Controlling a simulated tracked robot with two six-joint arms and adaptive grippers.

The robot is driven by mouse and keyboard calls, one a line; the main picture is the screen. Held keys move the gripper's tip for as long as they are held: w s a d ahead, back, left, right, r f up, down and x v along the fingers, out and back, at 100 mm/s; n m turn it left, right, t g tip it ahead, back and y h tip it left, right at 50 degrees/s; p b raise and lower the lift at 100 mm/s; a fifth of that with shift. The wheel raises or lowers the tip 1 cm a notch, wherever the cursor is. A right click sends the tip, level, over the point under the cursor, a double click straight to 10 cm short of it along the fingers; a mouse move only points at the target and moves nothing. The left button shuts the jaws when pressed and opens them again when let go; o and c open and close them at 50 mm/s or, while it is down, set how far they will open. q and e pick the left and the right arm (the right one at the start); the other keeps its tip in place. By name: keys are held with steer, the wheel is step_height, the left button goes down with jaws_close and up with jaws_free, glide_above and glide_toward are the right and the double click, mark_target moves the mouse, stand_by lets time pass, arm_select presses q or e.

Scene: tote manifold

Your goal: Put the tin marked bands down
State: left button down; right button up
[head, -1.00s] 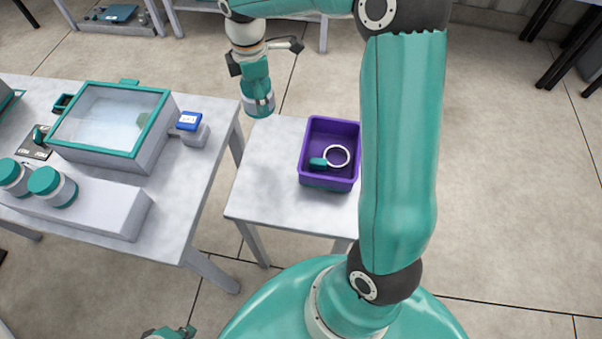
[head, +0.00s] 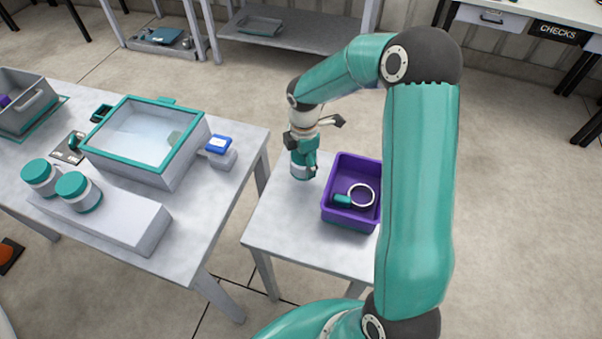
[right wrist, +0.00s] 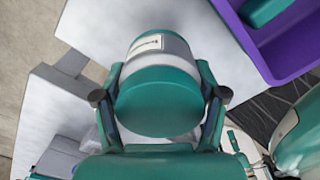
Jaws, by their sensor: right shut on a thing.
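My right gripper (head: 305,160) is shut on a tin (head: 300,173) over the left back part of the small grey table (head: 275,225), left of the purple tote. In the right wrist view the tin (right wrist: 157,100) sits between the two fingers, its teal lid facing the camera. It has a grey-white body and a pale label whose writing is too small to read. I cannot tell whether the tin's base touches the tabletop. My left gripper is not in view.
The purple tote (head: 350,217) holds a white ring with a teal part. The left table (head: 190,215) carries a glass-lidded box (head: 140,135), two teal-lidded jars (head: 60,185) on a grey block and a blue-topped item (head: 218,147). The small table's front left is clear.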

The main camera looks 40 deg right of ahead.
mark_target(303, 172)
steer(key=shift+f, duration=2.4)
steer(key=shift+f, duration=0.2)
steer(key=o, duration=1.2)
steer(key=shift+r, duration=0.1)
steer(key=shift+r, duration=0.2)
step_height(303, 172, up, 12)
steer(key=shift+f, duration=0.1)
